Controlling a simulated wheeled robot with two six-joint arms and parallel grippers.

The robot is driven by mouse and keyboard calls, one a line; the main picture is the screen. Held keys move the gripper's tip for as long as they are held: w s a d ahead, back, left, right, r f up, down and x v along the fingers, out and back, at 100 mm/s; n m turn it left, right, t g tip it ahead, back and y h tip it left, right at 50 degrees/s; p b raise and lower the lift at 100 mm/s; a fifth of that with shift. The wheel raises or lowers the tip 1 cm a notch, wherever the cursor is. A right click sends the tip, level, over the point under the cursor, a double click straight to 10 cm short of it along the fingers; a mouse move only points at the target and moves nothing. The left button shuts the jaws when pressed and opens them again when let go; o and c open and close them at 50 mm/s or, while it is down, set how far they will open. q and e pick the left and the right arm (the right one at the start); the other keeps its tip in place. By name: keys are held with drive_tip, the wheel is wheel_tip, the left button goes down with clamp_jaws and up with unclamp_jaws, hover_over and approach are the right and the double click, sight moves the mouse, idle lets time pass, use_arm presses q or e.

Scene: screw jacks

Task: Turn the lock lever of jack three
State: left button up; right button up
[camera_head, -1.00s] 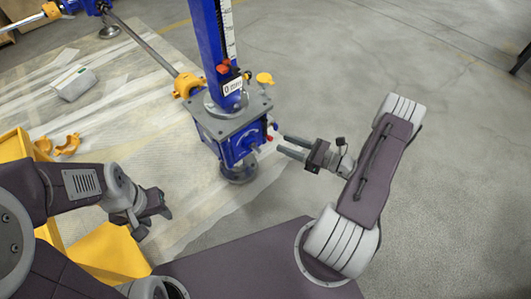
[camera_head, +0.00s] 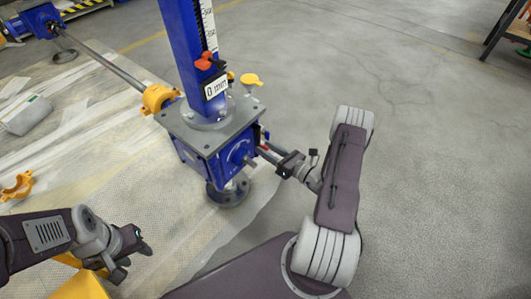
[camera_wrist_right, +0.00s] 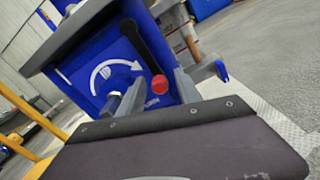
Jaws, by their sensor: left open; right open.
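A blue screw jack (camera_head: 205,150) with a grey top plate stands upright; I see no number naming it. On its side face in the right wrist view is a black lock lever (camera_wrist_right: 143,45) with a red end knob (camera_wrist_right: 160,85), beside a white curved arrow and lock symbol. My right gripper (camera_head: 262,149) is at the jack's right side. In the wrist view its open fingers (camera_wrist_right: 163,88) stand either side of the red knob; I cannot tell whether they touch it. My left gripper (camera_head: 135,250) is open and empty at the lower left, away from the jack.
A blue column with a scale and a small display (camera_head: 215,88) rises from the jack. A grey shaft with an orange-yellow clamp (camera_head: 158,97) runs to another blue unit (camera_head: 40,20). A yellow bracket (camera_head: 18,186) lies on the sheeting at left.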

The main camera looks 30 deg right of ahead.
drive_tip(key=shift+w+a+r, duration=0.1)
drive_tip(key=shift+w, duration=0.2)
clamp_jaws()
idle(1.3)
